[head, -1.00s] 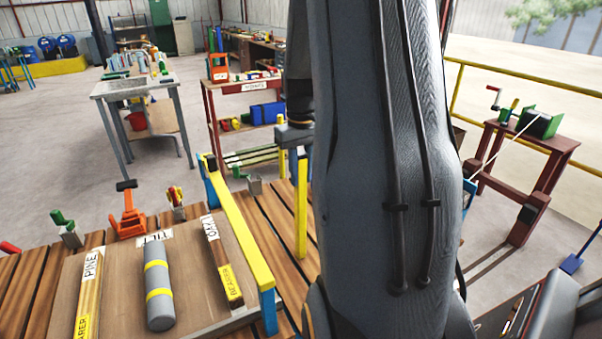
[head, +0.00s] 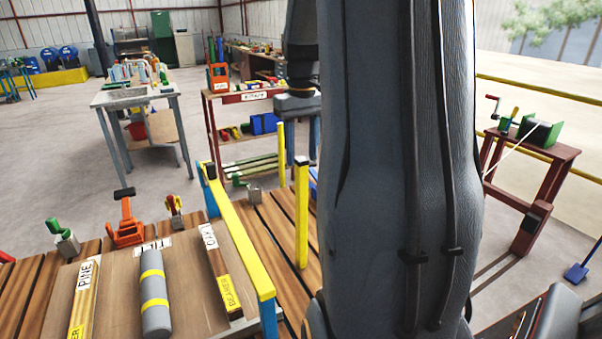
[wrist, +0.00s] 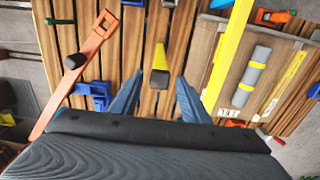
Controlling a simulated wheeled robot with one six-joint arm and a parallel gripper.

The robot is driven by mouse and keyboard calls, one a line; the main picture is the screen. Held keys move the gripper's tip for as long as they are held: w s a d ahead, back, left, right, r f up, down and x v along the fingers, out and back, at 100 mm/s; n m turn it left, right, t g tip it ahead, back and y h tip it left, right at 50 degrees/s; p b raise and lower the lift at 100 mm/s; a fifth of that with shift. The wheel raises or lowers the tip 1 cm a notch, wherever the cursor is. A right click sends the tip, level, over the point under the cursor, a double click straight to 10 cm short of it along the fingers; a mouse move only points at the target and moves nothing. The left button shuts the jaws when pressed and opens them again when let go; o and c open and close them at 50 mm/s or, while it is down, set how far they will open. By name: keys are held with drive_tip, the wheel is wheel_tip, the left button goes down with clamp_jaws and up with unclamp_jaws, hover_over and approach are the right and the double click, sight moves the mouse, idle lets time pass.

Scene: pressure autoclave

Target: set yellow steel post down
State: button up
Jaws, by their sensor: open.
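The yellow steel post (head: 301,218) stands upright on the brown plank deck (head: 273,222), with a dark cap on top. In the wrist view I look down on the post (wrist: 160,57), its dark cap towards me. My gripper (wrist: 159,80) is open, with one finger on each side of the cap in the picture. I see no finger touching the post, and cannot tell how far the cap is below the fingertips. The gripper itself is not visible in the head view, where my arm fills the middle.
Left of the post runs a yellow rail (head: 237,232) beside a board (head: 118,290) bearing a grey cylinder (head: 154,292) and labelled wooden bars. Another yellow post (head: 281,148) stands behind. An orange strap-like part (wrist: 83,62) lies left in the wrist view.

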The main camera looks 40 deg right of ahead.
drive_tip(key=shift+r+b, duration=0.3)
drive_tip(key=shift+r, duration=1.45)
drive_tip(key=shift+s, duration=0.1)
